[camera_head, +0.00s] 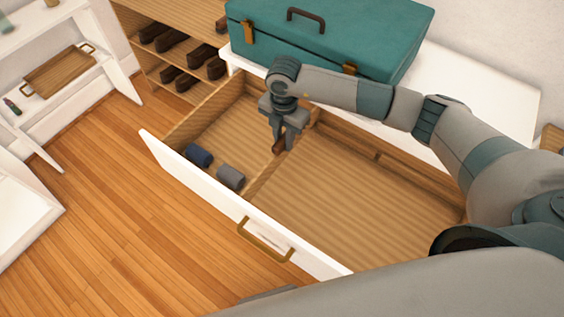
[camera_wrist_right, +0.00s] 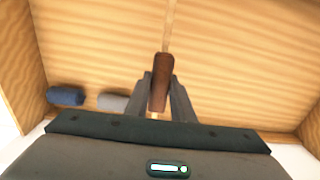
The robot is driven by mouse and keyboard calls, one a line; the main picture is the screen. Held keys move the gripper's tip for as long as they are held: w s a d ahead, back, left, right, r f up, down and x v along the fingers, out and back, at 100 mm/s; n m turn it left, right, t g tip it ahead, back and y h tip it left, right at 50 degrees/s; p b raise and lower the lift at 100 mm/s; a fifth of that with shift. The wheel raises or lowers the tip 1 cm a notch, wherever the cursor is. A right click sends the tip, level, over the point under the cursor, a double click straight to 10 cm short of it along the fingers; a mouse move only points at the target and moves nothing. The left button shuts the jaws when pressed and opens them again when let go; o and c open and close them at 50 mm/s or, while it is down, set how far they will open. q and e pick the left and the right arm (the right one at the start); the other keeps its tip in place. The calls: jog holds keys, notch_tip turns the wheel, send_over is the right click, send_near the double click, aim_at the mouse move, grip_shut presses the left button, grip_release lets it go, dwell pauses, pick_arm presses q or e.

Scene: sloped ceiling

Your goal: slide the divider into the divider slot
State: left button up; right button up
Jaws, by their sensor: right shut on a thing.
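The divider (camera_head: 262,181) is a thin light-wood strip standing across the open drawer (camera_head: 195,172), running front to back. A dark brown grip piece (camera_head: 278,146) shows at the divider's line. My right gripper (camera_head: 284,140) comes from above and is shut on this brown piece, which also shows between the fingers in the right wrist view (camera_wrist_right: 161,82). In that view the divider's top edge is a thin line (camera_wrist_right: 168,28) beyond the brown piece. I cannot make out the divider slot clearly, or whether the divider's ends sit in it. My left gripper is not in view.
A blue roll (camera_head: 199,155) and a grey roll (camera_head: 231,177) lie in the left compartment; the right one is empty. A teal case (camera_head: 330,40) stands on the white top behind. The drawer front has a brass handle (camera_head: 264,241). Shoes (camera_head: 180,80) sit on shelves at the back.

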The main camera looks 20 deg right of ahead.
jog(key=shift+d, duration=0.1)
jog(key=s+d+p, duration=0.4)
jog(key=s+d, duration=1)
jog(key=s, duration=0.5)
jog(key=shift+d, duration=0.3)
dwell(1.8)
dwell(1.7)
jog(key=shift+f+b, duration=0.6)
jog(key=shift+b, duration=0.2)
dwell(1.4)
